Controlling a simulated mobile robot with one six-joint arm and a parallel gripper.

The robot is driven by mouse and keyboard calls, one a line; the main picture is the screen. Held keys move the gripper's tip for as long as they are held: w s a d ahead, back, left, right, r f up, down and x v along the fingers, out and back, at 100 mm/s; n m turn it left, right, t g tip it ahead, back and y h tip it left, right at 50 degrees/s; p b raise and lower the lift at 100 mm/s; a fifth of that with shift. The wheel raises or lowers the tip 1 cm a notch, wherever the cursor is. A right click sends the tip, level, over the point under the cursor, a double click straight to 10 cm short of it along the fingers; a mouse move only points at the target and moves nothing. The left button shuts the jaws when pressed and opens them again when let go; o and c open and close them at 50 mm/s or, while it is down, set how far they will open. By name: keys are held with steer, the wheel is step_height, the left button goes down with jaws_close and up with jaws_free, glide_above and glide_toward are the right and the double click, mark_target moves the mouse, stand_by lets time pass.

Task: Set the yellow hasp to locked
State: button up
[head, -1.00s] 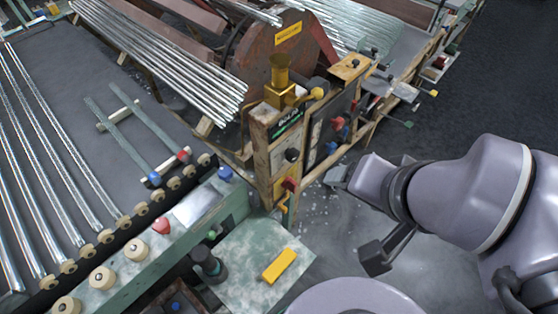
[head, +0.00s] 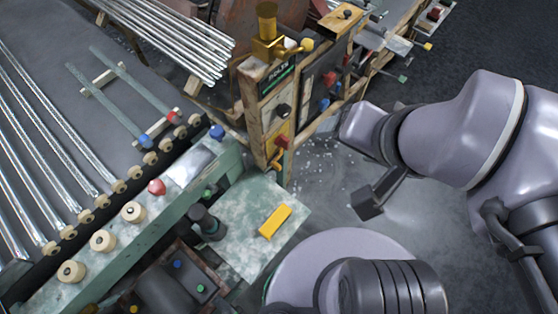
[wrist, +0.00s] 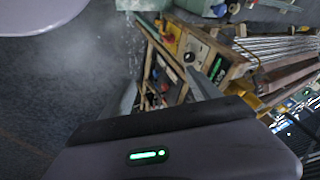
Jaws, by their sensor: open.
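A wooden post panel (head: 262,125) carries a yellow plate (head: 284,125) with a black knob (head: 283,111), a red knob (head: 282,141) and a small yellow lever (head: 275,164) below it. This lever may be the yellow hasp; its setting is too small to tell. In the wrist view the red knob (wrist: 169,38) and black knob (wrist: 190,57) show beyond my gripper (wrist: 165,92). Its two grey fingers are apart with nothing between them. In the head view my arm is right of the panel, clear of it; the fingers are not clearly visible there.
A yellow block (head: 274,221) lies on the green bench top (head: 235,245) below the panel. A brass-yellow fitting (head: 267,35) with a yellow knob (head: 306,45) tops the post. Speckled floor is open between panel and arm.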

steer(key=shift+f, duration=0.15)
steer(key=c, duration=0.4)
steer(key=f+m+g, duration=0.1)
steer(key=f, duration=0.2)
steer(key=w+f+g+y, duration=0.1)
steer(key=f+g, duration=0.1)
steer(key=f, duration=0.1)
steer(key=w+d+f+m+g+y+b, duration=0.1)
steer(key=f+g, duration=0.1)
steer(key=f, duration=0.1)
steer(key=shift+w+m, duration=0.25)
steer(key=shift+m, duration=0.05)
steer(key=c, duration=0.4)
steer(key=shift+o, duration=0.2)
steer(key=m+t+y+b, duration=0.2)
steer(key=m+t+y, duration=0.8)
steer(key=m, duration=0.8)
glide_toward(280, 169)
steer(key=shift+m, duration=0.3)
steer(key=x, duration=0.9)
steer(key=shift+w+a+f, duration=0.1)
steer(key=shift+w+a, duration=0.1)
steer(key=shift+w, duration=0.05)
jaws_close()
